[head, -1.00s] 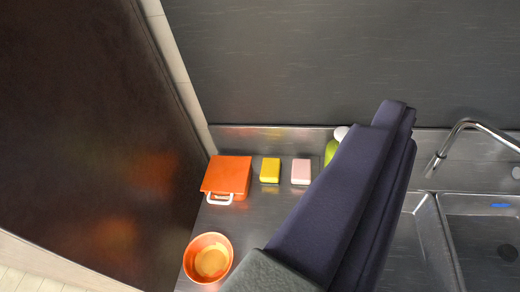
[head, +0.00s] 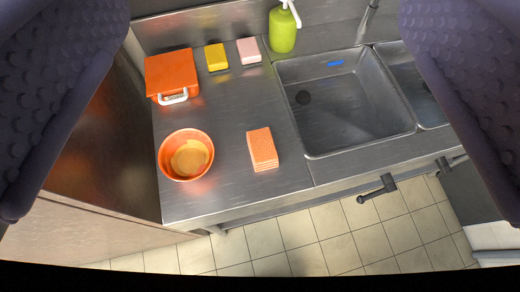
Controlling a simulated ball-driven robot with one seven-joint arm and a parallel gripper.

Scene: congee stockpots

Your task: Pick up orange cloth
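The orange cloth (head: 262,147) lies folded in a small layered rectangle on the steel counter, left of the sink. It is in full view with nothing on top of it. My gripper (head: 262,212) shows as two dark purple textured fingers, one at the left edge and one at the right edge of the picture. They are spread wide apart with nothing between them in their grip. The cloth lies on the counter beyond them, untouched.
An orange bowl (head: 165,162) stands left of the cloth. Behind are an orange box (head: 172,70) with a white handle, a yellow sponge (head: 216,57), a pink sponge (head: 249,50) and a green pump bottle (head: 283,32). The steel sink (head: 350,100) is to the right. Counter around the cloth is clear.

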